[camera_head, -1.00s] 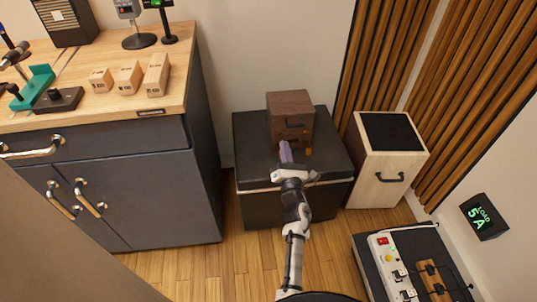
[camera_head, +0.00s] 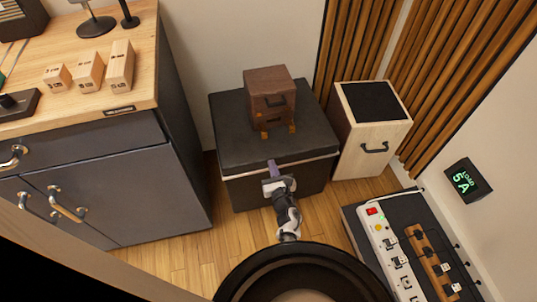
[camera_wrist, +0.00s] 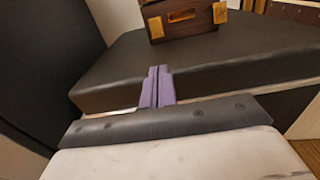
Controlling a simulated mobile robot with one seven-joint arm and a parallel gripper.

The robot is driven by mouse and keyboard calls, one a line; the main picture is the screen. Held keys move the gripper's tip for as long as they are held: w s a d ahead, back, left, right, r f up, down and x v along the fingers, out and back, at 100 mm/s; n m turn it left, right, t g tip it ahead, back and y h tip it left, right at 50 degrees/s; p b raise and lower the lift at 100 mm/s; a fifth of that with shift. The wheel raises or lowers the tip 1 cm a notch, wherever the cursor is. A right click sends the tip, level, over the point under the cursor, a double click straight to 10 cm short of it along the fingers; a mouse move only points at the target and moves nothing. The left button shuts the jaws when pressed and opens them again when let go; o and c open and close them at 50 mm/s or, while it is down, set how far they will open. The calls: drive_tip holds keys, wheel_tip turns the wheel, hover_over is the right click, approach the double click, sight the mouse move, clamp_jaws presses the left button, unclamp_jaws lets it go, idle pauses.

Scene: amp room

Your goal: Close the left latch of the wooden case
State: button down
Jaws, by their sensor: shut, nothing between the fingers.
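The dark brown wooden case (camera_head: 268,88) sits upright on a black trunk, with its front facing me. Two small brass-orange latches show low on its front: the left latch (camera_head: 264,134) and the right latch (camera_head: 292,129). In the wrist view the case (camera_wrist: 185,32) is cut off at the top, with the left latch (camera_wrist: 156,27) and the right latch (camera_wrist: 220,13) at its sides. I cannot tell surely whether either latch is fastened. My gripper (camera_head: 272,163) has purple fingers, shut and empty, in front of the case near the trunk's front edge, apart from both latches.
The black trunk (camera_head: 232,140) has bare lid around the case. A pale wooden box with a black top (camera_head: 345,140) stands to its right. A dark cabinet (camera_head: 115,190) is on the left. A power strip (camera_head: 388,250) lies at lower right.

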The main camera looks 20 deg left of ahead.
drive_tip(key=b+x, duration=0.1)
drive_tip(key=x, duration=0.8)
drive_tip(key=shift+w+a+b, duration=0.15)
drive_tip(key=shift+b, duration=0.25)
drive_tip(key=shift+r+p, duration=0.15)
drive_tip(key=shift+p, duration=0.15)
drive_tip(key=shift+r+p, duration=0.15)
drive_tip(key=shift+p, duration=0.55)
drive_tip(key=shift+r+g+h+p, duration=0.3)
drive_tip(key=shift+g+p, duration=0.1)
drive_tip(key=shift+p, duration=0.6)
